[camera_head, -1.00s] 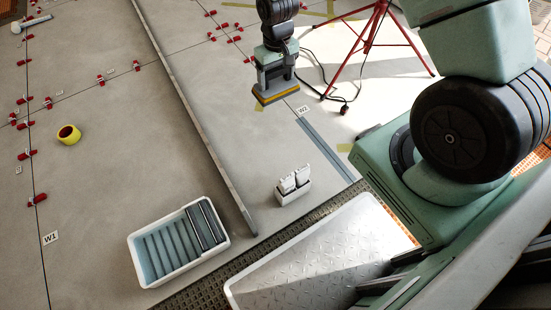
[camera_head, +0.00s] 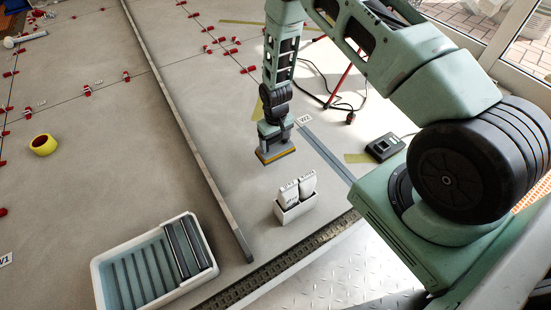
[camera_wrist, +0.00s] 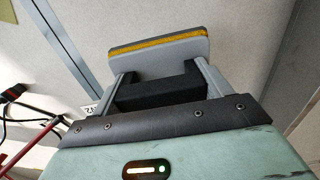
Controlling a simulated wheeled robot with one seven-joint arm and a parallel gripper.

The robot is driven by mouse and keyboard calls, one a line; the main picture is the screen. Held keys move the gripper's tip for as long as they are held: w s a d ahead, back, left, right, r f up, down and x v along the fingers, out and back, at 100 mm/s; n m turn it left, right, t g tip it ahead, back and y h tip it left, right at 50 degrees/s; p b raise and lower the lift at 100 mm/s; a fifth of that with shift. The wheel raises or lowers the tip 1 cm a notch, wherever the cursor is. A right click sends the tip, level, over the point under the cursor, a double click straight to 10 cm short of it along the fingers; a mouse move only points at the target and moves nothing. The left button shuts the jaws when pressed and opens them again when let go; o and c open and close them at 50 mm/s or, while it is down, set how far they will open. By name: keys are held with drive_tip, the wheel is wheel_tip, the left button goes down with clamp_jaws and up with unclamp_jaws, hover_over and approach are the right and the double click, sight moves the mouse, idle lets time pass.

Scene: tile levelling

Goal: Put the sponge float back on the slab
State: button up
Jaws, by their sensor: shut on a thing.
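My gripper (camera_head: 273,138) is shut on the sponge float (camera_head: 277,156), a grey board with a yellow-orange sponge layer on its underside. In the wrist view the float (camera_wrist: 165,50) lies across the far end of the gripper (camera_wrist: 162,88), with its dark handle between the two fingers. The float is held nearly level over the concrete slab (camera_head: 225,145), between the long straightedge and the grey strip. I cannot tell whether its sponge touches the slab.
A white holder (camera_head: 293,208) with two white packs stands just in front. A wash tub (camera_head: 100,285) with a ribbed inside is at lower left. The long bar (camera_head: 190,140) lies left. A red tripod (camera_head: 340,85) and cable stand behind. Yellow tape (camera_head: 42,145) lies far left.

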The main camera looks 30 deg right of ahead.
sight(276, 148)
wheel_tip(276, 148, down, 6)
drive_tip(key=b, duration=0.2)
drive_tip(key=shift+b, duration=0.4)
drive_tip(key=shift+f, duration=0.2)
drive_tip(key=o, duration=1.1)
